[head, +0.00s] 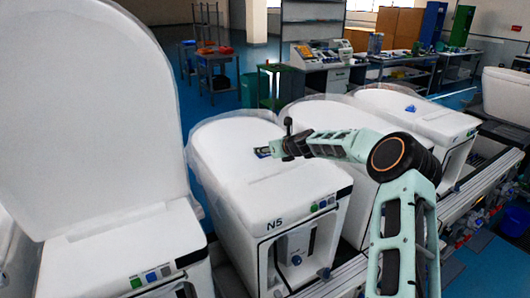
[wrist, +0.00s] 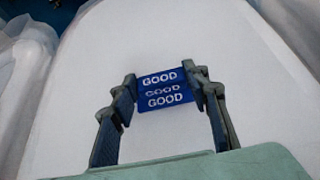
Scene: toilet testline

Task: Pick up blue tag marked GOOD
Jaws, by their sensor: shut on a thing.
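A blue tag (wrist: 164,88) with white GOOD lettering is between the fingertips of my gripper (wrist: 163,85) in the wrist view. The word shows on several stacked blue faces; I cannot tell whether they are separate tags. My gripper is shut on the tag, one finger at each side. In the head view my gripper (head: 279,150) is over the white lid of the unit marked N5 (head: 270,188), with a bit of the blue tag (head: 262,152) at its tip. I cannot tell whether the tag touches the lid.
A white unit with a raised lid (head: 90,110) stands at the left. More white units stand to the right, close together; the far one (head: 420,115) has a small blue object (head: 410,108) on its lid. Benches and a green bin (head: 250,90) are behind.

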